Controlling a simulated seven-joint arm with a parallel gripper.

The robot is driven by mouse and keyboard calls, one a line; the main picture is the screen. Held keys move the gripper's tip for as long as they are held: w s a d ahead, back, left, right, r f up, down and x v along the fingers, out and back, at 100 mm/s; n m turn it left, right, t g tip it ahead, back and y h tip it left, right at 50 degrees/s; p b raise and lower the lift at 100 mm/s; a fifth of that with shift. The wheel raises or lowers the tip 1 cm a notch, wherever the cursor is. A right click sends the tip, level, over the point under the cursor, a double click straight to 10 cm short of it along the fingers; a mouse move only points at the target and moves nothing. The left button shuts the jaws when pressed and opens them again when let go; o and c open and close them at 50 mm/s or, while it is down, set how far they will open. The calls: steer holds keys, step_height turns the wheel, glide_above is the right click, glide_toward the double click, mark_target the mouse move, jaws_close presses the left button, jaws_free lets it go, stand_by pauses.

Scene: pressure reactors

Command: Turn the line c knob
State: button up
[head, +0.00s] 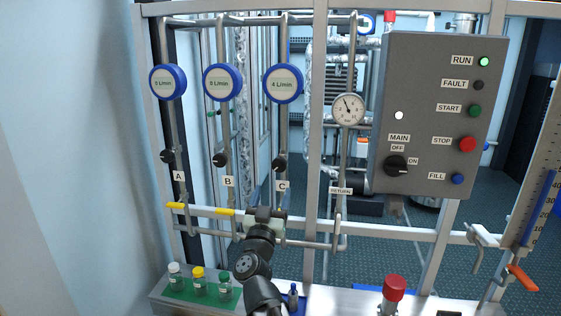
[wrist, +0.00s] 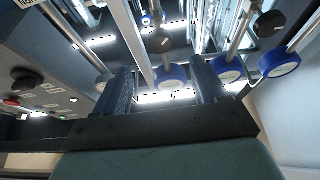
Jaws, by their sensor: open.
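The line C knob (head: 279,164) is a small black round knob on the vertical pipe above the C label, below a blue-rimmed flow gauge (head: 284,83) reading 4 L/min. My gripper (head: 266,214) is below this knob and apart from it, in front of the lower crossbar. In the wrist view, which appears upside down, its two dark fingers (wrist: 165,72) are spread with nothing between them. A dark round knob, apparently line C's (wrist: 160,42), shows beyond the gap. The exact distance to the knob cannot be told.
Similar black knobs sit on line A (head: 167,156) and line B (head: 219,160), whose gauges read 0 L/min. A return gauge (head: 347,109) and grey control panel (head: 437,115) stand to the right. Capped bottles (head: 199,283) stand below left. Yellow handles (head: 225,212) line the lower crossbar.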

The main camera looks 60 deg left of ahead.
mark_target(278, 167)
steer(key=x, duration=1.3)
steer(key=shift+a+r, duration=0.1)
steer(key=shift+r, duration=0.05)
steer(key=shift+c, duration=0.3)
steer(key=c, duration=0.9)
steer(key=shift+m, duration=0.3)
steer(key=shift+c, duration=0.2)
